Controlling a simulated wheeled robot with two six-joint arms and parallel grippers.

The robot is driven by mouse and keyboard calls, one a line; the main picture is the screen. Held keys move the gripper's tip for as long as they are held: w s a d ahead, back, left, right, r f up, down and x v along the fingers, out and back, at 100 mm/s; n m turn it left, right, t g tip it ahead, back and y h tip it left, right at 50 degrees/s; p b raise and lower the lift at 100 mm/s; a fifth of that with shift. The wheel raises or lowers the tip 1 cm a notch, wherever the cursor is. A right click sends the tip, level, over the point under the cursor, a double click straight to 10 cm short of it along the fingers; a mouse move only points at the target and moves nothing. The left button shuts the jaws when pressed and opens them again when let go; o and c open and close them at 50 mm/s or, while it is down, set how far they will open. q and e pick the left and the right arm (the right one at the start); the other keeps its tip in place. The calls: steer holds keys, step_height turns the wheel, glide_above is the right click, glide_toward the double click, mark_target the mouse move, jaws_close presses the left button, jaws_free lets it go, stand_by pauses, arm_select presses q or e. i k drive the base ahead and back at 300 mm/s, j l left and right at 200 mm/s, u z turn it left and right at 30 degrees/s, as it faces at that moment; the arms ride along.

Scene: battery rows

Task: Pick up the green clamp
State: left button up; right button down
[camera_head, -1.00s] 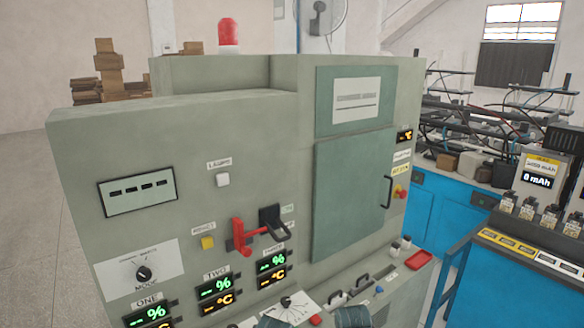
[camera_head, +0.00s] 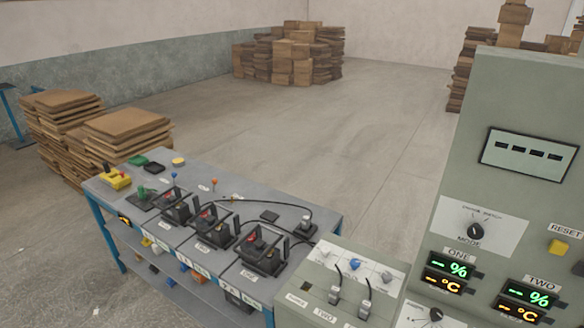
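A small green thing (camera_head: 142,193), which may be the green clamp, stands on a dark base at the left part of the grey worktable (camera_head: 290,190). It is too small to make out its jaws. Neither of my grippers shows in the head view.
A yellow device (camera_head: 116,178) sits on the table's left corner. Several black fixtures (camera_head: 222,230) line its front. A grey-green control cabinet (camera_head: 500,200) stands at right. Stacked cardboard (camera_head: 125,130) lies behind the table. The floor (camera_head: 330,120) beyond is open.

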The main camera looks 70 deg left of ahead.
mark_target(142, 195)
steer(key=u, duration=3.35)
steer(key=i+j+z, duration=0.3)
steer(key=i+j, duration=2.1)
